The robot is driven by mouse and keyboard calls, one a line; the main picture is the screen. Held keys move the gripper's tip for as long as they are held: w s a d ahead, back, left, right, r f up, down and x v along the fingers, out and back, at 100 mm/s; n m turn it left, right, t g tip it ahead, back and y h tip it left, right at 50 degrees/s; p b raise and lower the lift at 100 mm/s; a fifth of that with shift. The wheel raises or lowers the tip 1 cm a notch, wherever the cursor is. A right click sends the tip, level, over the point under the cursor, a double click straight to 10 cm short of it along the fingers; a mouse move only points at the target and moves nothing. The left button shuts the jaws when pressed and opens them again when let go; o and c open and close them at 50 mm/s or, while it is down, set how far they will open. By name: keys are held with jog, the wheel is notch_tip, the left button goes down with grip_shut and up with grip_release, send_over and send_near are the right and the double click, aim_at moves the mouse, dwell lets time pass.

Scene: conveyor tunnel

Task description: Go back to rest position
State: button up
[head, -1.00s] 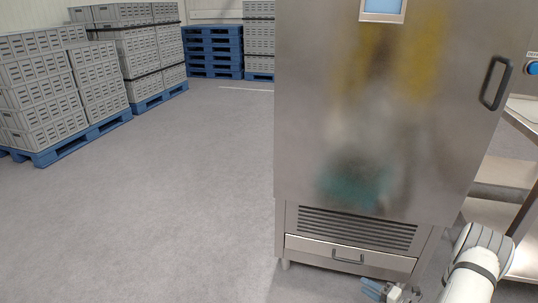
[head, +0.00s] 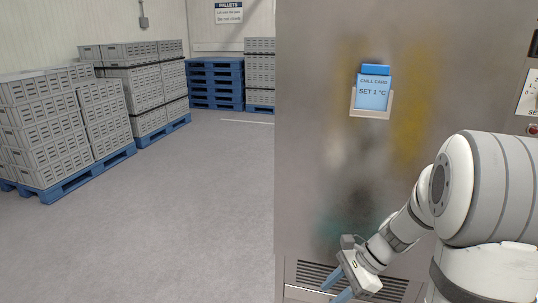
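My gripper (head: 340,287) shows at the lower right in the head view, in front of the lower part of a steel cabinet. Its two blue fingers point down and to the left. They look spread apart with nothing between them. My white arm reaches down to it from the right edge. The blue chill card (head: 373,93), reading "SET 1 °C", sits in a pale holder (head: 371,113) on the cabinet door, above and apart from my gripper.
The steel cabinet (head: 318,150) fills the right half, with a vent (head: 312,272) low down. A control panel (head: 531,95) is at the right edge. Grey crates (head: 60,125) on blue pallets (head: 75,173) stand at the left. Stacked blue pallets (head: 215,84) are behind. The grey floor between is clear.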

jog(key=s+r+n+t+h+p, duration=0.1)
jog(key=s+r+n+h+p, duration=0.2)
jog(key=s+r+n+p, duration=0.2)
jog(key=s+r+n+t+h+p, duration=0.2)
jog(key=s+r+n+h+p, duration=0.2)
jog(key=r, duration=1.2)
jog(key=s+n+p, duration=0.1)
jog(key=s+n, duration=0.2)
jog(key=n, duration=0.3)
jog(key=shift+n+t+h, duration=0.3)
jog(key=shift+n, duration=0.1)
